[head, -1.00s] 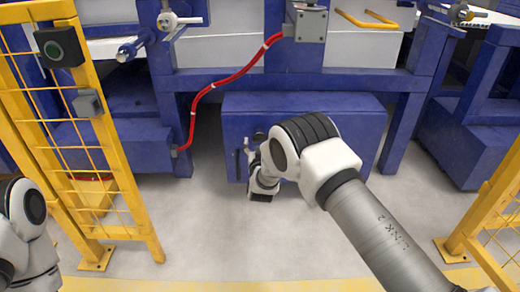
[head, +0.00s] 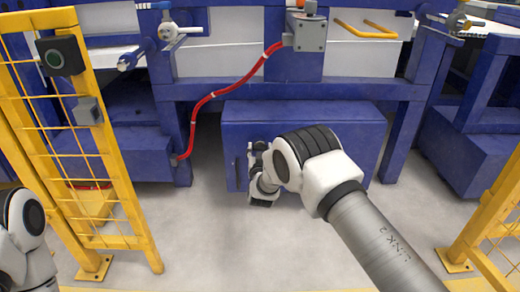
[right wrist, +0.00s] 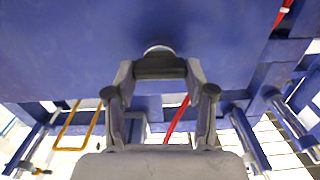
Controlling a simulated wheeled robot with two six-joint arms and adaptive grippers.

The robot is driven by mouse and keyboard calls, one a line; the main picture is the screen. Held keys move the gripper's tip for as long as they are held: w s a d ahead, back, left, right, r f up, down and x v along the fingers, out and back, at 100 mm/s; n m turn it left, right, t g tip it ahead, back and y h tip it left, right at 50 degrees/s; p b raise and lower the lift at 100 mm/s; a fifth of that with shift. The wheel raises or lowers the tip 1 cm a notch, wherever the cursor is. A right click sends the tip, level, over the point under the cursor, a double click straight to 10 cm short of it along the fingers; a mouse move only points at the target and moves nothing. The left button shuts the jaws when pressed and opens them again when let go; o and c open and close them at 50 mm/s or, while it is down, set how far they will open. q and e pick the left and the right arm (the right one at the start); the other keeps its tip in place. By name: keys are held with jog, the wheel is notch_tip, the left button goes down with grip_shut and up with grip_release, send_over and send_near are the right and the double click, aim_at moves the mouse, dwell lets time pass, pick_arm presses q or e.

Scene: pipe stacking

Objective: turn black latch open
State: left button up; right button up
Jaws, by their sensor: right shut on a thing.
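The black latch (right wrist: 160,67) shows in the right wrist view as a short dark bar on a round silver base, on a blue face. My right gripper (right wrist: 160,72) has its two fingers closed on the latch's two ends. In the head view my right gripper (head: 257,152) is at the upper left part of the blue cabinet's front, and my wrist and the fingers mostly hide the latch there. Only a white arm link of my left arm shows at the left edge of the head view; its gripper is out of view.
The blue cabinet (head: 330,140) stands low under the blue machine frame. A dark vertical handle (head: 237,174) is on its front, left of my right gripper. A red hose (head: 213,97) hangs to the left. Yellow fences (head: 122,170) stand on both sides. The floor in front is clear.

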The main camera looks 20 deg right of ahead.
jog(key=m+p, duration=0.2)
jog(key=m, duration=0.1)
jog(key=shift+d+r, duration=0.1)
jog(key=shift+r, duration=0.05)
jog(key=m+p, duration=0.2)
jog(key=m, duration=0.2)
jog(key=shift+m+p, duration=0.3)
jog(key=shift+m, duration=0.1)
jog(key=m, duration=0.1)
jog(key=m+p, duration=0.1)
jog(key=m, duration=0.1)
jog(key=m+p, duration=0.1)
jog(key=m, duration=0.1)
jog(key=shift+d+f, duration=0.15)
jog(key=shift+f, duration=0.1)
jog(key=shift+f+m+p, duration=0.15)
jog(key=shift+m+p, duration=0.45)
jog(key=shift+m, duration=1.6)
jog(key=o, duration=1.2)
jog(key=shift+c, duration=0.2)
